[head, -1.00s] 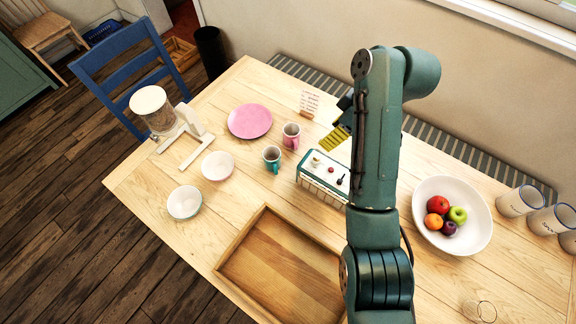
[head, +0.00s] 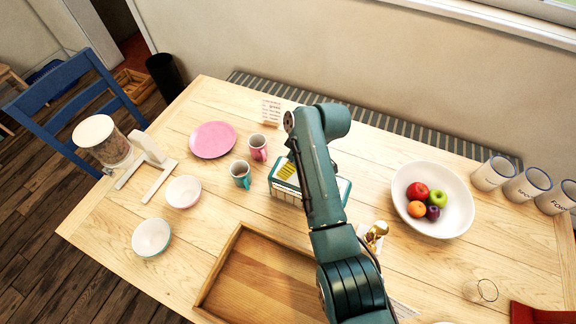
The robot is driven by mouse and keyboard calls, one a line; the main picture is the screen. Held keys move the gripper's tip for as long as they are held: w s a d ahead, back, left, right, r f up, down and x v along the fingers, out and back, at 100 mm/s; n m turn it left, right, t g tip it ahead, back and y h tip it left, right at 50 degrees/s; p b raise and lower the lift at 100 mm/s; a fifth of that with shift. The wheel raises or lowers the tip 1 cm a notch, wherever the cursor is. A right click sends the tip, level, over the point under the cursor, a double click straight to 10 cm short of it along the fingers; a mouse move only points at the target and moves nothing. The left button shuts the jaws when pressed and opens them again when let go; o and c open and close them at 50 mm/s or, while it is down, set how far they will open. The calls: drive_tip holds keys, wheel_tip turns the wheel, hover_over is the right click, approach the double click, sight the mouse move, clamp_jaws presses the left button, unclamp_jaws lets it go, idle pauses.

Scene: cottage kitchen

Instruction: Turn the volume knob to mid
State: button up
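The radio (head: 282,190), a cream and green box with a slatted front, stands on the table near the middle of the head view. My arm crosses in front of it and hides its middle. The controls on its top, the volume knob among them, cannot be made out now. A yellow, dark-striped part of my gripper (head: 287,171) shows over the left part of the radio's top. The fingertips are not clear, so I cannot tell whether it is open or shut, or whether it touches the radio.
Two mugs (head: 241,174) and a pink plate (head: 213,139) stand left of the radio. A wooden tray (head: 232,243) lies in front. A fruit bowl (head: 456,222) is to the right, with a gold-coloured object (head: 376,232) nearer my arm. A small card (head: 271,112) stands behind.

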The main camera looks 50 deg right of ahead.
drive_tip(key=shift+w+f, duration=0.1)
drive_tip(key=shift+f, duration=0.15)
drive_tip(key=shift+c, duration=0.3)
clamp_jaws()
drive_tip(key=shift+r+p, duration=0.15)
drive_tip(key=shift+p, duration=0.4)
